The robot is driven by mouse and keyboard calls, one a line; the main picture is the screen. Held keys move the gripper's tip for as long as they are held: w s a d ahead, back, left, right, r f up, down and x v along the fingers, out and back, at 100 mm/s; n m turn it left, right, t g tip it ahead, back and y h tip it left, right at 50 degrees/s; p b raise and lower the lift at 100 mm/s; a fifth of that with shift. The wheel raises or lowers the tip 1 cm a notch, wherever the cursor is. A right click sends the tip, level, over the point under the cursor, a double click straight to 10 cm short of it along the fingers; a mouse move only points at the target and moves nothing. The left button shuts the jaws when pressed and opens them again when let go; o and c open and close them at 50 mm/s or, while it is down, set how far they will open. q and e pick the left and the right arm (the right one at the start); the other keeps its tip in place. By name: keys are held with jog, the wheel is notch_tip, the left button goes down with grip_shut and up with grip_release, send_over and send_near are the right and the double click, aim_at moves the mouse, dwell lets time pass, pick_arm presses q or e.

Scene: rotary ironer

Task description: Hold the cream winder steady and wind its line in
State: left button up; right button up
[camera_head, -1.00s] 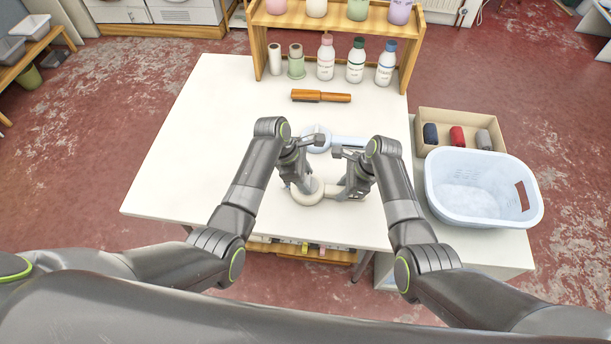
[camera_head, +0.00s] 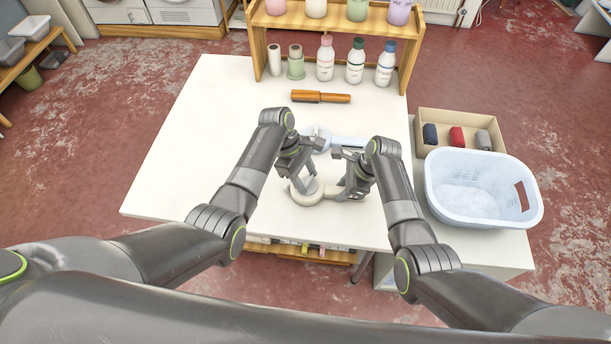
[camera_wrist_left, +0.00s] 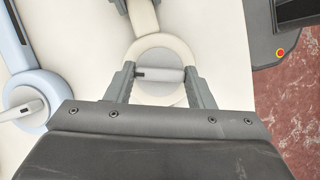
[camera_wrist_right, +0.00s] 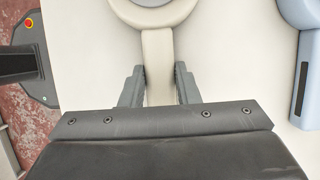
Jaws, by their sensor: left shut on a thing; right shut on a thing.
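The cream winder (camera_head: 330,194) lies on the white table near its front edge, its round drum at the left and its handle to the right. My right gripper (camera_head: 350,192) is shut on the handle; the right wrist view shows the handle (camera_wrist_right: 158,62) between the fingers (camera_wrist_right: 158,88). My left gripper (camera_head: 296,184) is over the drum. In the left wrist view its fingers (camera_wrist_left: 162,88) are shut on the small pale crank knob (camera_wrist_left: 160,74) above the grey disc of the drum. I cannot make out the line.
A pale blue winder (camera_head: 348,142) lies just behind the grippers. A blue basket (camera_head: 484,190) and a box (camera_head: 500,150) stand at the right. The table's left side is clear.

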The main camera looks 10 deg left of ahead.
pick_arm(q)
jog(key=o, duration=1)
jog(key=v, duration=1.2)
pick_arm(e)
jog(key=o, duration=1.2)
jog(key=shift+c, duration=0.2)
